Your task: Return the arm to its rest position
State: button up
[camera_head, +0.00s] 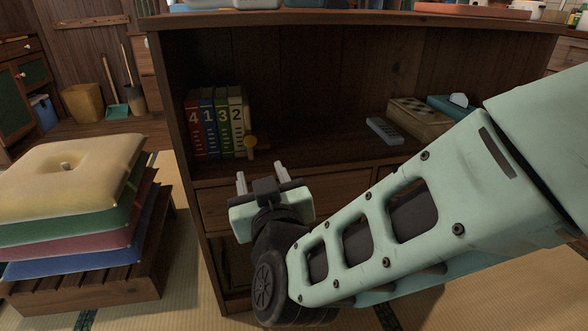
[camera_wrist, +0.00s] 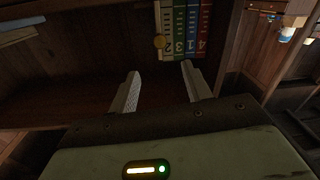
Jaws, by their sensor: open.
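My gripper (camera_head: 261,178) is open and empty in front of the wooden shelf unit (camera_head: 310,182), just below and right of the row of books. My pale green arm reaches in from the right of the head view and hides part of the shelf's lower front. In the wrist view my gripper (camera_wrist: 160,88) shows two pale fingers apart with nothing between them. The numbered books (camera_head: 215,125), marked 4, 1, 3 and 2, stand upright in the shelf. The books also show upside down in the wrist view (camera_wrist: 181,30), beyond the fingers.
A round yellow-brown piece (camera_head: 250,143) is beside the books. A grey remote-like object (camera_head: 384,130) and a box (camera_head: 418,118) sit on the shelf's right side. Stacked cushions (camera_head: 70,180) rest on a wooden stand at left. Tatami floor shows between the stand and shelf.

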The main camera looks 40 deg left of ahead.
dwell(0.3)
jog(key=w+d+r+g+h+p, duration=0.2)
jog(key=d+g+h+p, duration=0.3)
jog(key=d, duration=1.3)
jog(key=s+d+r+m+g+h+p, duration=0.1)
jog(key=s+d+m+g+h+p, duration=0.25)
jog(key=d, duration=1.05)
jog(key=s+d+r+m+g+h, duration=0.1)
jog(key=s+d+g+h, duration=0.35)
jog(key=d, duration=0.95)
notch_tip(320, 180, up, 36)
jog(key=s+t+p, duration=0.2)
jog(key=p, duration=3.4)
jog(key=shift+a+h, duration=0.3)
jog(key=shift+c, duration=1.2)
jog(key=shift+a, duration=0.1)
jog(key=shift+c, duration=0.2)
